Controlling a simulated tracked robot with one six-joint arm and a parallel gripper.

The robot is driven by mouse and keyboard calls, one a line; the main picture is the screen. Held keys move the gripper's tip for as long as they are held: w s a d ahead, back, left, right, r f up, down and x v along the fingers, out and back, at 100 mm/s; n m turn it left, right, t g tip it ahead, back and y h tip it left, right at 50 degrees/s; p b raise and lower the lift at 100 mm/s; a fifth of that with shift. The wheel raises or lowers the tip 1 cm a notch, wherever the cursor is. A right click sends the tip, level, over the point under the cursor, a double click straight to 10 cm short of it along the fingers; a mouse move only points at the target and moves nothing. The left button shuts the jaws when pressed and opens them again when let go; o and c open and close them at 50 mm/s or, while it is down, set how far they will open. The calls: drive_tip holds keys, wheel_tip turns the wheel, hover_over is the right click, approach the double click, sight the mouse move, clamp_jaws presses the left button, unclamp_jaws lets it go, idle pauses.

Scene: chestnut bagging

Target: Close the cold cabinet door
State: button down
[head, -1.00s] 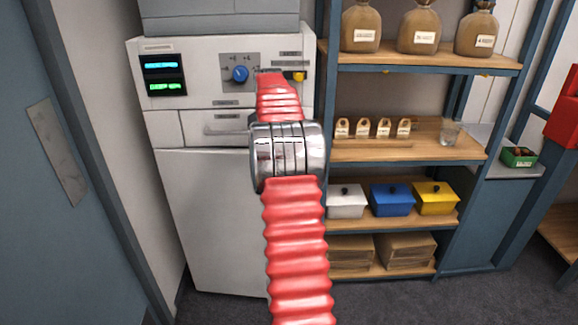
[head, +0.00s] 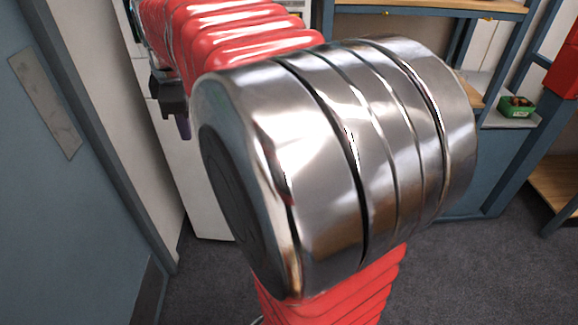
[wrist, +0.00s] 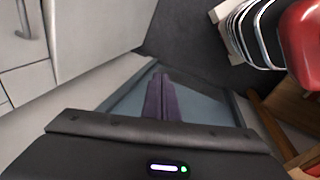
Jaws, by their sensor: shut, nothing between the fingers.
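The cold cabinet (head: 207,195) is white and stands behind my arm, which hides most of it in the head view. In the wrist view its white door panel (wrist: 95,35) fills the upper left, beside a front with a grey handle (wrist: 28,20). The door looks about flush in the earlier head view, but I cannot tell now whether it is fully shut. My gripper (head: 184,128) is in front of the cabinet's left side, purple fingers down. In the wrist view its fingers (wrist: 161,97) are together and empty, apart from the door panel.
A blue-grey room door (head: 60,190) stands close on the left. A shelf rack stands at the right, largely hidden by my arm, with a green box (head: 516,107) on a ledge. Dark floor (head: 470,270) is clear at the lower right.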

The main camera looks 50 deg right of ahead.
drive_tip(key=s+a+f+m+t, duration=0.1)
drive_tip(key=s+a+f+m, duration=0.1)
drive_tip(key=s+a, duration=0.3)
drive_tip(key=s+a+f+m, duration=0.3)
drive_tip(key=s+a+m, duration=0.1)
drive_tip(key=s+a, duration=0.2)
drive_tip(key=s+a+f+m+t+y, duration=0.1)
drive_tip(key=s+a+f+m, duration=0.1)
drive_tip(key=s+a, duration=0.4)
drive_tip(key=shift+s+a+f+m+t, duration=0.2)
drive_tip(key=shift+a+m+t, duration=0.1)
drive_tip(key=shift+a+m, duration=0.65)
drive_tip(key=shift+s+a, duration=0.1)
